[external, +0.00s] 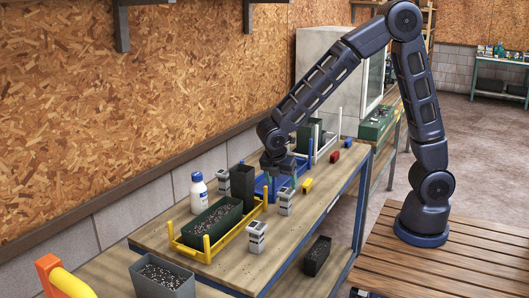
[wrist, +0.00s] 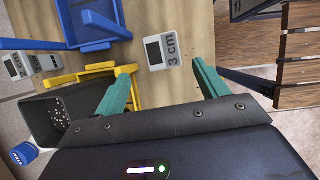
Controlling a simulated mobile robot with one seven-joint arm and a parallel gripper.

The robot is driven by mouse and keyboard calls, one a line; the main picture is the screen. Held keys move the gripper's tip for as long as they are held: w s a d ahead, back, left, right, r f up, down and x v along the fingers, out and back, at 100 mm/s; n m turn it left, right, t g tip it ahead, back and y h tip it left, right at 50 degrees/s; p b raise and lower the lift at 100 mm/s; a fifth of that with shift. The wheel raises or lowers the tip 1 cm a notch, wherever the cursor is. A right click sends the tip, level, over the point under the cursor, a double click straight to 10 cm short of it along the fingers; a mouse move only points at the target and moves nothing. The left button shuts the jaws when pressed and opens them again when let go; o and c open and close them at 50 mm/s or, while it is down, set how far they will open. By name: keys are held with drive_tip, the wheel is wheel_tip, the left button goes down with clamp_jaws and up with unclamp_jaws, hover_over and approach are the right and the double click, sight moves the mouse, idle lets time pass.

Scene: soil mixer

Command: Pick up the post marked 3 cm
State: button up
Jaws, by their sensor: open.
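The post marked 3 cm (wrist: 163,50) is a small light grey block with a dark square on its top, lying just ahead of and between my fingers in the wrist view. Its "3 cm" label reads sideways. In the external view it appears to be the grey post (external: 286,200) beside the blue rack, though its label is not legible there. My gripper (wrist: 161,72) has two teal fingers spread apart with nothing between the tips. In the external view my gripper (external: 277,162) hangs above the table near the blue rack.
A yellow rack (external: 192,251) holding a dark green trough, a black pot (external: 242,187) and a white bottle (external: 198,193) stand nearby. Other grey posts (external: 257,237) and (external: 223,182) stand around it. The blue rack (wrist: 95,33) is close at the left.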

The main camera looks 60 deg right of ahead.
sight(283, 191)
drive_tip(key=x, duration=0.5)
drive_tip(key=shift+f, duration=0.1)
drive_tip(key=shift+s+x, duration=0.15)
drive_tip(key=shift+x, duration=1.25)
drive_tip(key=shift+s+x, duration=0.15)
drive_tip(key=shift+x, duration=1.2)
drive_tip(key=shift+d, duration=0.1)
drive_tip(key=shift+c, duration=0.2)
drive_tip(key=c, duration=1.1)
